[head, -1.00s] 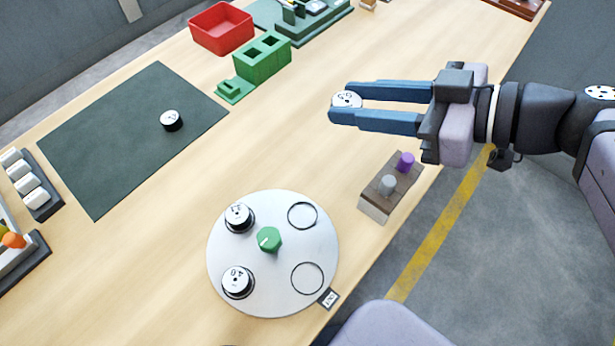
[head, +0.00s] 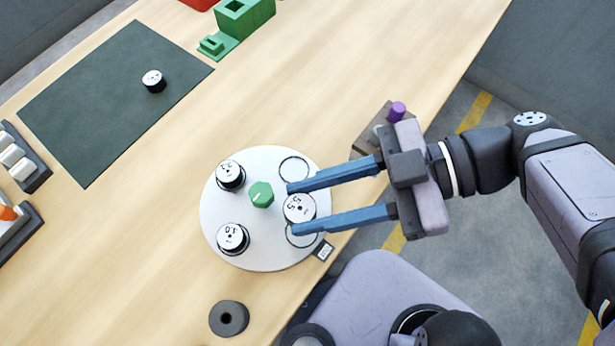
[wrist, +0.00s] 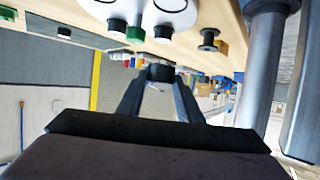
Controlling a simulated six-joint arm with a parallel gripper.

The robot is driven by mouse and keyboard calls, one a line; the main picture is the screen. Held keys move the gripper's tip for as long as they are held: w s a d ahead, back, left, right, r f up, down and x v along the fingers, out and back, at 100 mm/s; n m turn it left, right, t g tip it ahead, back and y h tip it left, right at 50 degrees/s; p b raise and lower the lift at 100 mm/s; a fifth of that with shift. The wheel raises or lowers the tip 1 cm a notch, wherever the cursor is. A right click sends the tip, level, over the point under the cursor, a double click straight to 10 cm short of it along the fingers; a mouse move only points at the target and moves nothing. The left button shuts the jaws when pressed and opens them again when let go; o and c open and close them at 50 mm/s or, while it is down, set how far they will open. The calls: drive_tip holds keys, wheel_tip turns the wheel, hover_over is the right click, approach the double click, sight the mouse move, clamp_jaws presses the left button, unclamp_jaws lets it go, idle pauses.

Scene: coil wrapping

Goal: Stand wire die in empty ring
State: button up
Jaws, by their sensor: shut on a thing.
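My gripper (head: 293,208) is shut on a wire die (head: 300,206), a black cylinder with a white numbered top. The die also shows dark between the fingers in the wrist view (wrist: 160,73). In the head view it appears over the right side of the round white plate (head: 262,258), between the upper empty ring (head: 294,157) and the lower empty ring (head: 303,246), overlapping the lower one. Its exact height above the plate is unclear. Two other dies stand in the plate's upper left (head: 230,175) and lower left (head: 232,238) rings. A finger partly covers the lower ring.
A green knob (head: 261,194) rises at the plate's centre. Another die (head: 153,81) stands on the dark green mat (head: 90,120). A dark holed cylinder (head: 229,318) sits below the plate. A block with a purple peg (head: 397,111) is partly behind my gripper.

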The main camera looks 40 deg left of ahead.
sight(314, 216)
wheel_tip(314, 216, down, 5)
drive_tip(key=b, duration=0.3)
drive_tip(key=shift+f, duration=2.25)
drive_tip(key=shift+f+b, duration=0.15)
drive_tip(key=shift+b, duration=0.2)
drive_tip(key=o, duration=1.2)
drive_tip(key=shift+o, duration=0.2)
drive_tip(key=shift+w+r, duration=0.1)
drive_tip(key=shift+r, duration=0.1)
drive_tip(key=v, duration=1.2)
drive_tip(key=shift+b, duration=0.4)
